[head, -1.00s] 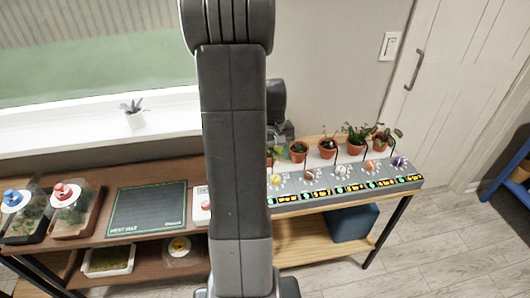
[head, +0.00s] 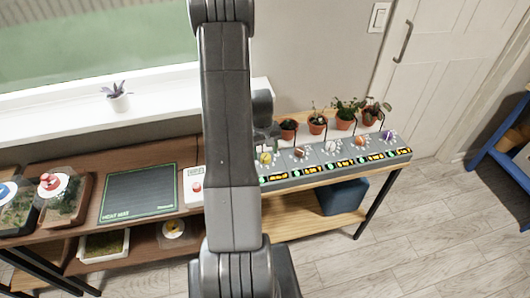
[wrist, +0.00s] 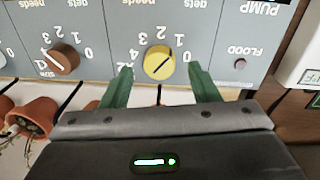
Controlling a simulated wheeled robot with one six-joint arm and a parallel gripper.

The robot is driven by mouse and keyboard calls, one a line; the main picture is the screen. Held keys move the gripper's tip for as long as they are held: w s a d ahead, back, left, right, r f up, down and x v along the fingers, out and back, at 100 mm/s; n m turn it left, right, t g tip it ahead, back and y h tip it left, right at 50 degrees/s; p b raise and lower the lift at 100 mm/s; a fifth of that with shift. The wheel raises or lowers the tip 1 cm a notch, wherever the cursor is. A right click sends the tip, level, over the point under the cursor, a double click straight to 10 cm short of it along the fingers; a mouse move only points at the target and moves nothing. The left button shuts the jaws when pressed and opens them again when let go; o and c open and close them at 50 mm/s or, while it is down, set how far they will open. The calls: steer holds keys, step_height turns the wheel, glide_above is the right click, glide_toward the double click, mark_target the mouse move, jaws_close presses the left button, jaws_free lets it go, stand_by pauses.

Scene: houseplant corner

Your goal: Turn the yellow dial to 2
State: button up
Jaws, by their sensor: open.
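The yellow dial (wrist: 159,63) is on a grey control panel. In the wrist view it is upside down, with printed numbers from 0 around it and a dark line across its face; I cannot tell which number the line marks. My gripper (wrist: 161,72) is open, with one green finger on each side of the dial and a visible gap to it; neither finger appears to touch it. In the head view the yellow dial (head: 265,158) sits at the panel's left end, just below my gripper, which my arm partly hides.
A brown dial (wrist: 61,60) sits to the left in the wrist view, and a FLOOD button (wrist: 240,63) to the right. Several potted plants (head: 345,113) stand behind the panel (head: 340,172). A heat mat (head: 138,194) lies to its left.

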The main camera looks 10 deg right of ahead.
steer(key=shift+f, duration=0.85)
steer(key=c, duration=1)
steer(key=shift+o, duration=0.2)
steer(key=shift+n, duration=0.3)
steer(key=shift+f+n+b, duration=0.1)
steer(key=shift+n+b, duration=0.8)
steer(key=shift+n, duration=0.3)
steer(key=shift+n+b, duration=0.9)
steer(key=shift+n, duration=1.5)
